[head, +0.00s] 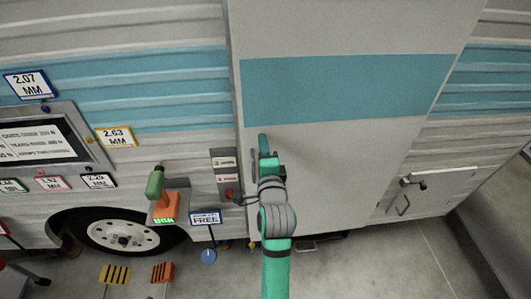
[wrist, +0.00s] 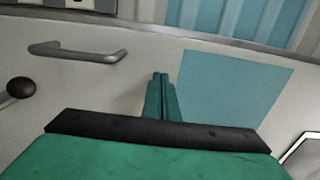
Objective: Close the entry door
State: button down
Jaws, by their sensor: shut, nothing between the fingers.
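The entry door (head: 330,165) is a tall off-white panel with a teal band, in the middle of the head view. Its grey handle (head: 253,165) is near its left edge; the handle also shows at the upper left of the wrist view (wrist: 75,51). My gripper (head: 264,143) is in front of the door, just right of the handle. In the wrist view its fingers (wrist: 160,78) are together and empty, pointing toward the door's face beside the teal band. I cannot tell whether they touch it, or how far the door stands from its frame.
Left of the door are a small switch panel (head: 225,172), a box with a green-handled tool (head: 155,182), a wheel (head: 122,232) and several signs. A hatch (head: 425,190) with a latch is at right. A dark round knob (wrist: 21,87) shows in the wrist view. The floor (head: 390,260) at lower right is clear.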

jog(key=shift+w, duration=0.45)
jog(key=shift+w+r, duration=0.15)
jog(key=shift+w, duration=0.5)
jog(key=shift+w+r, duration=0.15)
jog(key=shift+w, duration=0.45)
jog(key=shift+a, duration=0.1)
send_near(261, 132)
jog(key=s, duration=0.6)
jog(key=shift+f, duration=0.5)
